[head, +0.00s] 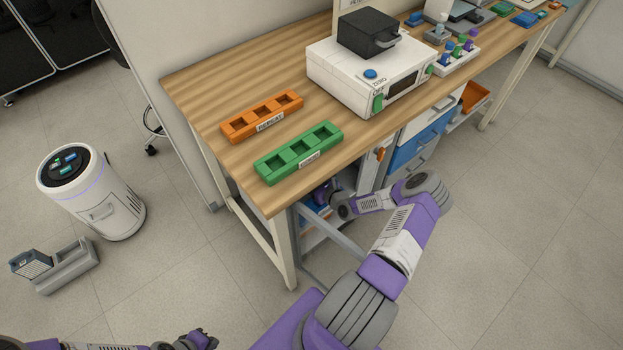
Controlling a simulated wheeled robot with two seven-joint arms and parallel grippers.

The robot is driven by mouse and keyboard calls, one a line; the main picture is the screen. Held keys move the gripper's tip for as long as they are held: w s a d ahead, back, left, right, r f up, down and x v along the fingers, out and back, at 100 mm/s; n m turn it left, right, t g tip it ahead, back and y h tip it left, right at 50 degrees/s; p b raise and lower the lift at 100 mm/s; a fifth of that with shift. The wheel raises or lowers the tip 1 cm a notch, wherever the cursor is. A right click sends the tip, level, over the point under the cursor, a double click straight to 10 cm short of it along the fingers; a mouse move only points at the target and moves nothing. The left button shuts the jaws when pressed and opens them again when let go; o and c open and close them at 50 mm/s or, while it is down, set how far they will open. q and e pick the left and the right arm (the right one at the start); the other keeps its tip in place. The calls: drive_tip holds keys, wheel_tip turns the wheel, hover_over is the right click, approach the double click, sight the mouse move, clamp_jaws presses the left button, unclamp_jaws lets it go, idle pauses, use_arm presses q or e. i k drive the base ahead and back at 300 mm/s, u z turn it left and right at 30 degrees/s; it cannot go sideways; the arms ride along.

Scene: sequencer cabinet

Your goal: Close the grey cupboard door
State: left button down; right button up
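The grey cupboard under the bench shows only in part in the head view. A narrow grey upright panel (369,172) beside its opening looks like the door, standing open. An orange piece (380,154) sits by the panel's edge. My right arm reaches under the bench front, and my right gripper (324,191) is at the cupboard opening, left of the panel. The bench edge and my wrist partly hide it, and I cannot tell whether it touches anything. My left gripper (205,340) is low at the bottom edge, far from the cupboard; its finger gap is unclear.
The wooden bench (215,82) carries an orange rack (262,117), a green rack (299,153) and a white machine (340,70). Blue drawers (420,143) are right of the panel. A bench leg (284,255) stands in front. A white bin (112,210) is at left. Floor at right is clear.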

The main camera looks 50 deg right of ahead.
sight(293, 212)
drive_tip(key=k, duration=2)
